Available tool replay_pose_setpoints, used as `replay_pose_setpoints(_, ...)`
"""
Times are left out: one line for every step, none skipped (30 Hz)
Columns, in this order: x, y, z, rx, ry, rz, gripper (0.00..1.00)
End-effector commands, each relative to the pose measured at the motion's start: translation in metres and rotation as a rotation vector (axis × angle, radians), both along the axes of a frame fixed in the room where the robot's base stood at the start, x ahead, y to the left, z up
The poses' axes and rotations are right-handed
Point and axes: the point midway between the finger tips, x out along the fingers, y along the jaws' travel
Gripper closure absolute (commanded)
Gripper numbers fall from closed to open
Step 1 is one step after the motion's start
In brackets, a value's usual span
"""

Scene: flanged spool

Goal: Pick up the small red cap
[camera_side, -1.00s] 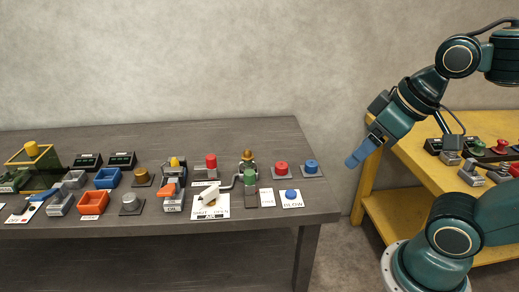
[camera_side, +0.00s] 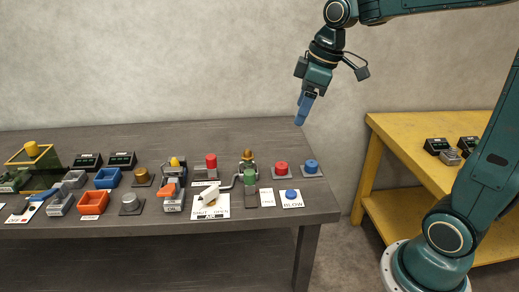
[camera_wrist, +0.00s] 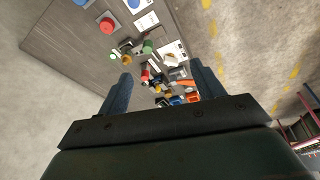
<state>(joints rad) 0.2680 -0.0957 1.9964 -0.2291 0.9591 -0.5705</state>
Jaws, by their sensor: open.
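Two red pieces could be the small red cap. One is a short round red piece (camera_side: 281,167) on a dark square base near the table's right end, also in the wrist view (camera_wrist: 107,25). The other is a taller red cylinder (camera_side: 211,160) farther left, also in the wrist view (camera_wrist: 145,75). I cannot tell which is meant. My gripper (camera_side: 300,121) hangs in the air above the table's back right corner, clear of both. In the wrist view its blue fingers (camera_wrist: 160,72) are apart with nothing held.
A blue round piece (camera_side: 311,165) stands right of the short red one. A green-bodied valve (camera_side: 250,178) and white lever (camera_side: 208,197) lie left of it. Orange (camera_side: 93,203) and blue (camera_side: 108,178) trays sit farther left. A yellow table (camera_side: 400,128) stands right. The table's back is clear.

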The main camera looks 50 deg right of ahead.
Motion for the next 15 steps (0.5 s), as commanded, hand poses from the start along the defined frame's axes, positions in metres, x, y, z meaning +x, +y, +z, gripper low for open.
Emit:
replay_pose_setpoints(0.011,-0.008,-0.004,-0.001,0.012,0.022,0.33)
replay_pose_setpoints(0.017,-0.012,-0.007,-0.003,0.017,0.04,0.33)
replay_pose_setpoints(0.024,-0.017,-0.01,-0.004,0.023,0.064,0.33)
replay_pose_setpoints(0.03,-0.021,-0.012,-0.004,0.028,0.08,0.33)
replay_pose_setpoints(0.035,-0.026,-0.015,-0.005,0.033,0.098,0.33)
replay_pose_setpoints(0.042,-0.031,-0.019,-0.005,0.038,0.122,0.33)
replay_pose_setpoints(0.048,-0.036,-0.022,-0.006,0.042,0.139,0.33)
replay_pose_setpoints(0.053,-0.041,-0.026,-0.006,0.047,0.156,0.33)
replay_pose_setpoints(0.059,-0.047,-0.03,-0.005,0.053,0.18,0.33)
replay_pose_setpoints(0.064,-0.051,-0.034,-0.005,0.057,0.197,0.33)
replay_pose_setpoints(0.069,-0.057,-0.037,-0.004,0.06,0.214,0.33)
replay_pose_setpoints(0.075,-0.063,-0.043,-0.004,0.064,0.238,0.33)
replay_pose_setpoints(0.08,-0.068,-0.047,-0.003,0.068,0.256,0.33)
replay_pose_setpoints(0.084,-0.074,-0.051,-0.001,0.07,0.273,0.33)
replay_pose_setpoints(0.09,-0.081,-0.058,0.0,0.074,0.295,0.33)
